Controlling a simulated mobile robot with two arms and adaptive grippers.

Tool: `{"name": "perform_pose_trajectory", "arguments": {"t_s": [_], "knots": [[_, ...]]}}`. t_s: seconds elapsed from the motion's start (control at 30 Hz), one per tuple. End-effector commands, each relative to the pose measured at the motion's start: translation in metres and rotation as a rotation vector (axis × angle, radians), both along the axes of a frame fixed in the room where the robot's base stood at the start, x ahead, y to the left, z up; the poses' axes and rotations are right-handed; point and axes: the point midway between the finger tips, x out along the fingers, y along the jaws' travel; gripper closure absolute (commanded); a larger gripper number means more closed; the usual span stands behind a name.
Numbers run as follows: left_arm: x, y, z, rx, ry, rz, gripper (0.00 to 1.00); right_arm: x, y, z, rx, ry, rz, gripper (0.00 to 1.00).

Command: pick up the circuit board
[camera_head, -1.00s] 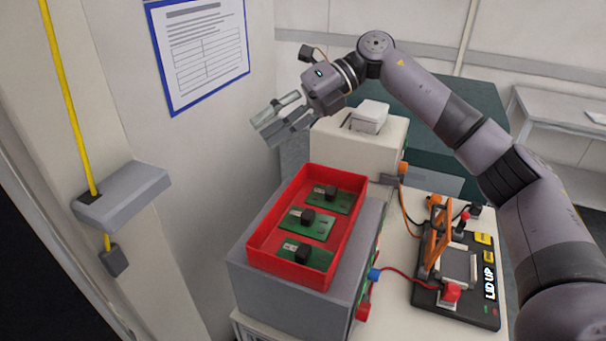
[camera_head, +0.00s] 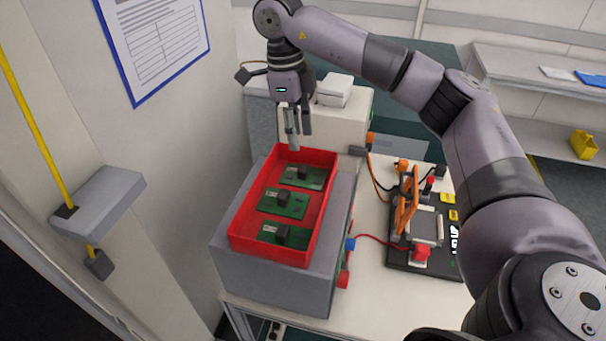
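Three green circuit boards, each with a black block on top, lie in a row in a red tray (camera_head: 313,243): a far board (camera_head: 312,183), a middle board (camera_head: 293,209) and a near board (camera_head: 270,235). My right gripper (camera_head: 298,144) points down above the far end of the tray, close to the far board. Its fingers are apart with nothing between them. I cannot tell exactly how high the fingertips are above the rim. My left gripper is out of view.
The red tray sits on a grey box (camera_head: 270,287) on a white table. A black test fixture (camera_head: 407,258) with orange clamp and cables stands to the right. A pale machine (camera_head: 345,130) stands behind. A wall with a grey bracket (camera_head: 100,200) is at left.

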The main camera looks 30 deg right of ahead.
Motion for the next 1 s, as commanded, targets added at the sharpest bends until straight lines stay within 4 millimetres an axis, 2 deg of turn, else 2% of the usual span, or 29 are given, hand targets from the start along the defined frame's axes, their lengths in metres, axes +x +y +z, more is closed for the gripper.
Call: {"name": "perform_pose_trajectory", "arguments": {"t_s": [0.03,0.2,0.37,0.47,0.6,0.73,1.0], "knots": [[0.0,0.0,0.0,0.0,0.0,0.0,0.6,-0.002,0.0,-0.01,0.001,0.005,0.001,0.63],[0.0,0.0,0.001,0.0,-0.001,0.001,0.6,-0.003,-0.002,-0.03,0.001,0.002,0.0,0.63],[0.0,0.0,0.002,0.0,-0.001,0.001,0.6,-0.004,-0.003,-0.037,0.001,0.0,-0.001,0.63],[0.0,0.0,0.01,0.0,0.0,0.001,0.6,-0.004,-0.005,-0.043,0.0,0.003,-0.002,0.63],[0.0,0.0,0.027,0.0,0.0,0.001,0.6,-0.006,-0.009,-0.061,0.0,0.005,-0.001,0.63],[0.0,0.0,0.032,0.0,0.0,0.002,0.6,-0.007,-0.01,-0.08,0.0,0.003,0.0,0.63],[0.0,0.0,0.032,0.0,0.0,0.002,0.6,-0.007,-0.01,-0.089,0.001,-0.001,-0.001,0.63]]}}
